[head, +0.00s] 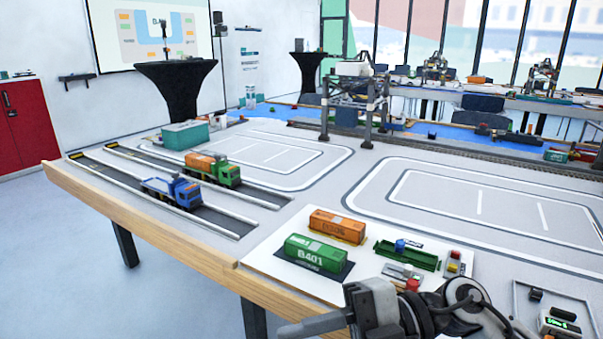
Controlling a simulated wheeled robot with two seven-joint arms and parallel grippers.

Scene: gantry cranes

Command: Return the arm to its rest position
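My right arm comes in at the bottom right, over the front edge of the table. Its gripper (312,326) points left near the bottom edge of the head view. I cannot make out whether its fingers are apart or together, and I see nothing held in it. My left gripper is not in view.
A green container (315,254) marked B401 and an orange container (337,226) stand on a white board beside a green tray (407,254). A blue truck (172,192) and an orange-loaded green truck (213,169) stand in lanes. A gantry crane (355,100) stands behind.

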